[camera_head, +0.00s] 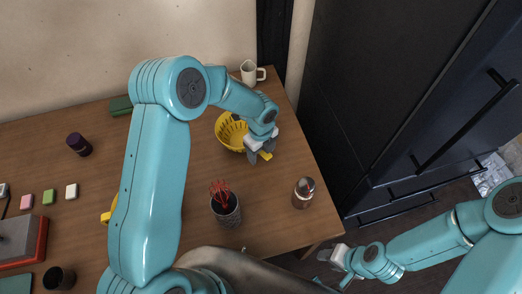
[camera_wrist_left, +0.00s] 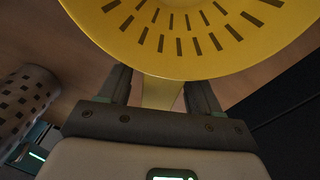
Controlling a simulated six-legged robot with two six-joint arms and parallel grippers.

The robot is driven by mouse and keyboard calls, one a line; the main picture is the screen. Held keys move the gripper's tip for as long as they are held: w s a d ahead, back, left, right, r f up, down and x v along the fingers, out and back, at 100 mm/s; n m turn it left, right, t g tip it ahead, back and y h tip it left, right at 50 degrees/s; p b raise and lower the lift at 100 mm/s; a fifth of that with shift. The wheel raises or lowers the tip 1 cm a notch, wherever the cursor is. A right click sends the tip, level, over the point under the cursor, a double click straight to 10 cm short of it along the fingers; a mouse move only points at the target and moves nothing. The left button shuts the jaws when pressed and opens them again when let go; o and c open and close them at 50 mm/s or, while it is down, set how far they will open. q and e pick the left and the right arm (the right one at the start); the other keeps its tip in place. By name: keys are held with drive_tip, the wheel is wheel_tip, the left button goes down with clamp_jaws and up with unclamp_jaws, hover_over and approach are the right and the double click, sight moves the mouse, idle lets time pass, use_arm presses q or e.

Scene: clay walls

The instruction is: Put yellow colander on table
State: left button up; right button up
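The yellow colander (camera_head: 226,131) is at the right back part of the wooden table (camera_head: 260,208), partly hidden by my left arm. It also fills the top of the left wrist view (camera_wrist_left: 190,50), with its slotted bowl and a handle (camera_wrist_left: 162,94). My left gripper (camera_head: 262,156) is at the handle. In the left wrist view the fingers (camera_wrist_left: 160,92) stand apart, one on each side of the handle, with a gap showing at the left. Whether the colander touches the table is not clear. My right gripper (camera_head: 334,268) is empty, off the table's right side, its fingers apart.
A dark patterned cup with red items (camera_head: 226,210) and a shaker-like jar (camera_head: 303,193) stand near the front right. A cream mug (camera_head: 250,73) is behind the colander. A purple jar (camera_head: 79,144) and small blocks lie left. A dark cabinet (camera_head: 400,100) stands right of the table.

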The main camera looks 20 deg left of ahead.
use_arm(q)
drive_tip(key=shift+r, duration=0.2)
wheel_tip(320, 180, up, 12)
idle(0.4)
idle(0.4)
